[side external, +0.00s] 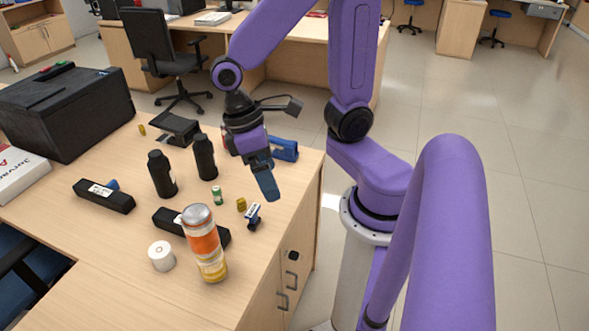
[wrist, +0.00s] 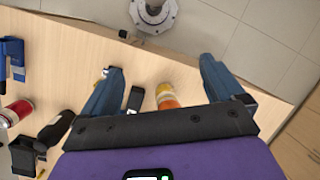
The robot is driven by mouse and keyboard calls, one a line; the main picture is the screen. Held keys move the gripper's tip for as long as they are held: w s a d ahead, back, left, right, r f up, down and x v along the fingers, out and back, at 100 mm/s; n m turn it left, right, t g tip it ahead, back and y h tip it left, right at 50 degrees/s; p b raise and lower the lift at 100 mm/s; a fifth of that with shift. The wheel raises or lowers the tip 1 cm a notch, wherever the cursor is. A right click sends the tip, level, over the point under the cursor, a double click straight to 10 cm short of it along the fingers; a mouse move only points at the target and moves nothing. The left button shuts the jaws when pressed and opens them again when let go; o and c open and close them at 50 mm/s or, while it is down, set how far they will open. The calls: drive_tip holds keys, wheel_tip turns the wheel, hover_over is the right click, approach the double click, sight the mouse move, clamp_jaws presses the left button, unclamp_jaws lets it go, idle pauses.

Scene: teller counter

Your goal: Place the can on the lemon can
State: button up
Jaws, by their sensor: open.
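In the side external view, an orange-banded can (side external: 203,239) with a silver lid stands upright directly above the yellow lemon can (side external: 211,270), and the two form one straight column near the counter's front. In the wrist view, the yellow part (wrist: 163,89) and orange part (wrist: 168,102) show between the fingers, partly hidden by my gripper's body. My gripper (side external: 267,193) is open and empty, behind and to the right of the column, apart from it in the side view. Its spread fingers also show in the wrist view (wrist: 158,72).
A white roll (side external: 161,256) stands left of the cans. A black labelled box (side external: 190,226) lies close behind them. Two black bottles (side external: 162,174) stand farther back. A blue-and-white stapler-like item (side external: 253,216) lies right. A large black machine (side external: 65,108) fills the back left. The front left counter is clear.

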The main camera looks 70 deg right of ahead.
drive_tip(key=shift+s+d+r+n+t+y, duration=0.2)
drive_tip(key=shift+s+n+t, duration=0.4)
drive_tip(key=shift+s+n, duration=0.4)
drive_tip(key=shift+s+a+r+n+t+y, duration=0.1)
drive_tip(key=shift+s+r+n+t, duration=0.25)
drive_tip(key=shift+s+n+t, duration=0.6)
drive_tip(key=shift+s+d+r+n+t+y, duration=0.2)
drive_tip(key=shift+s+n, duration=0.5)
drive_tip(key=shift+n, duration=0.55)
